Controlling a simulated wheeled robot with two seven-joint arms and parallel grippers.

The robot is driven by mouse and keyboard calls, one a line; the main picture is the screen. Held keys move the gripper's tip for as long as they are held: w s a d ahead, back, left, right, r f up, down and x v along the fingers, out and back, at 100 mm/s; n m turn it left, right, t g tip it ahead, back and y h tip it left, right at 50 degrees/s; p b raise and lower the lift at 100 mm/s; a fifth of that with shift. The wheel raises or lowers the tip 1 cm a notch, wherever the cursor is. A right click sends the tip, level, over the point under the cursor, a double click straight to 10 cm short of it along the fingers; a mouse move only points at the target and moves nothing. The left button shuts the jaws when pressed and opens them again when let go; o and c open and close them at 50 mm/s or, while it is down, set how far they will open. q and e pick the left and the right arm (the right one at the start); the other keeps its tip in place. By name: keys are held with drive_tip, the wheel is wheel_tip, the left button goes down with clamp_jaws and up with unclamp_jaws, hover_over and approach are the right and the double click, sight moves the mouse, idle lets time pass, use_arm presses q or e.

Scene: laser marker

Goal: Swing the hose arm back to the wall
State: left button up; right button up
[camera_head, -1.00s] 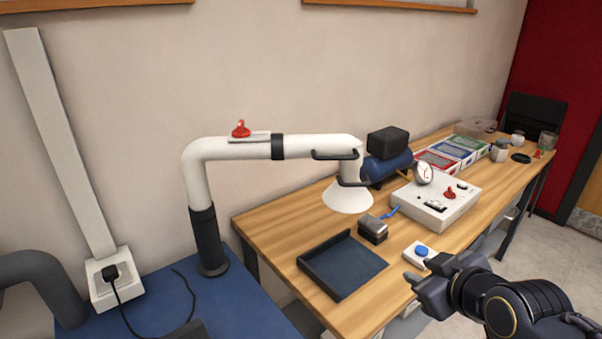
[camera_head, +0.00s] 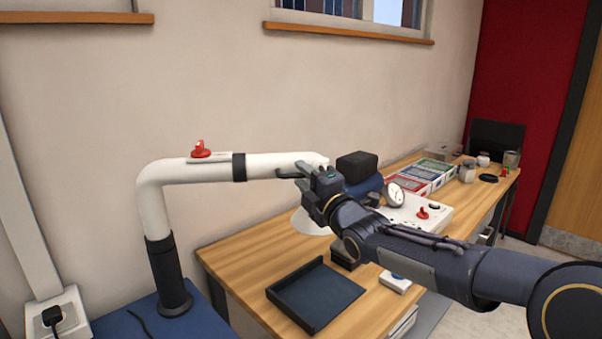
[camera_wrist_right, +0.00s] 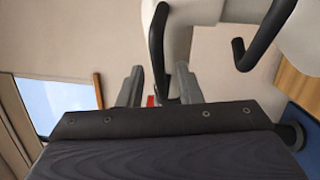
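The white hose arm (camera_head: 200,170) rises from a black post on the left and reaches right over the bench, with a red knob (camera_head: 200,149) on top. Its pale hood (camera_head: 308,222) hangs at the right end, partly hidden by my right arm. A black handle (camera_head: 290,174) sticks out near that end. My right gripper (camera_head: 308,182) is at this handle. In the right wrist view, its two grey fingers (camera_wrist_right: 160,88) stand apart, with the black handle (camera_wrist_right: 158,45) reaching between them. A gap shows, so I see no grip. My left gripper is out of view.
The wooden bench (camera_head: 235,262) holds a dark tray (camera_head: 315,295), a white control box (camera_head: 430,215), a blue cylinder with a black box (camera_head: 357,166) and coloured boxes (camera_head: 420,176). A second black handle (camera_wrist_right: 262,40) shows in the right wrist view. The wall stands behind.

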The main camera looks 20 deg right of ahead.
drive_tip(key=shift+w+r, duration=0.1)
drive_tip(key=shift+w, duration=0.4)
drive_tip(key=shift+c, duration=0.4)
clamp_jaws()
drive_tip(key=shift+a, duration=0.1)
